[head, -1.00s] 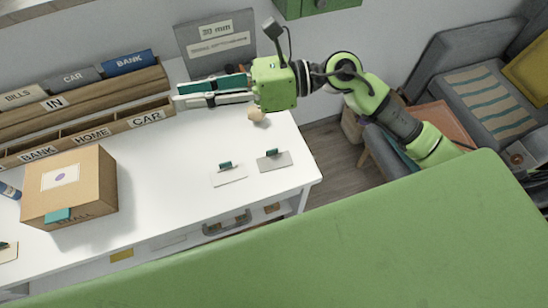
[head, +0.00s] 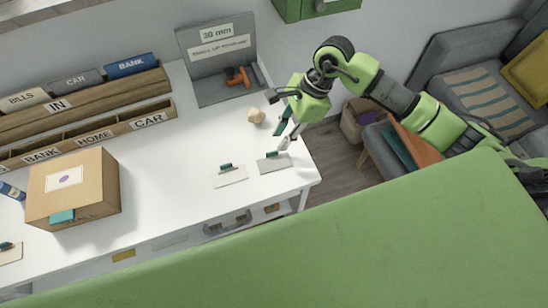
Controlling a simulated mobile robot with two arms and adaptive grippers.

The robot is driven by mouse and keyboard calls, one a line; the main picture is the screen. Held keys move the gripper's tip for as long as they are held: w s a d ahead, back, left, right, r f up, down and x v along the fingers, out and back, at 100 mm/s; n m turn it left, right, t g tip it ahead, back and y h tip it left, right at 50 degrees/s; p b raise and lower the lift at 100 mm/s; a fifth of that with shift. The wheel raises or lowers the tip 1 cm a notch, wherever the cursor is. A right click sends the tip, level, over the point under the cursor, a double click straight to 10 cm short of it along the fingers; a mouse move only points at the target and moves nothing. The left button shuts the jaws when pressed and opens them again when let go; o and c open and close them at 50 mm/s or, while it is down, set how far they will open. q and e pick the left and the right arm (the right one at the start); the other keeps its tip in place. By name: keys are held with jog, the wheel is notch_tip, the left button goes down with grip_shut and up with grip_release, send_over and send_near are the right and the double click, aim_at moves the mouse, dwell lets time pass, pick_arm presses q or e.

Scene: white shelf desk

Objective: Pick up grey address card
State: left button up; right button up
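The grey address card (head: 274,166) lies flat near the right end of the white desk, with a small dark green clip or handle (head: 271,156) standing at its back edge. A paler card (head: 231,178) with a similar green clip lies to its left. My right gripper (head: 281,141) points down just above and behind the grey card, toward its right side. Its two fingers look apart with nothing between them. Whether a fingertip touches the card cannot be told. My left gripper is not in view.
A cardboard box (head: 98,190) stands on the left of the desk. A wooden letter sorter (head: 130,128) runs along the back left. A grey stand (head: 188,60) with an orange and black tool (head: 237,77) and a small beige knob-like object (head: 257,115) are behind. The desk's middle is clear.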

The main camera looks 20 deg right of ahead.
aim_at(272, 152)
jog(key=p+x, duration=0.2)
jog(key=x, duration=0.3)
jog(key=shift+a+f, duration=0.15)
jog(key=shift+f, duration=0.4)
grip_shut()
